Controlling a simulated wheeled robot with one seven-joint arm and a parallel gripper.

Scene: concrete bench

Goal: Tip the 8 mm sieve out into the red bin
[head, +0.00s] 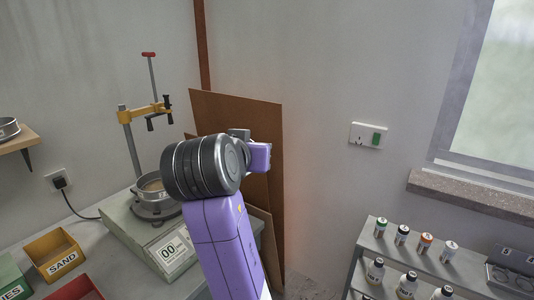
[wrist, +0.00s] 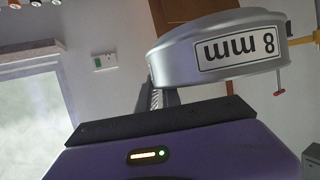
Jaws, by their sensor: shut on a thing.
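My gripper (wrist: 172,98) is shut on the 8 mm sieve (wrist: 215,55), a silver round sieve with a white label, and holds it in the air. The label reads upside down in the wrist view, but the room is upside down there too, so the sieve looks about upright. Its inside is hidden. In the head view my arm hides the sieve and the fingertips. The red bin (head: 80,288) shows only partly at the bottom left edge of the head view, well away from my gripper.
A yellow SAND bin (head: 58,256) and a green bin (head: 12,281) stand beside the red bin. A sieve shaker (head: 150,240) with a pan (head: 152,186) and a clamp post stands behind my arm. Bottles fill a shelf (head: 445,262) at right.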

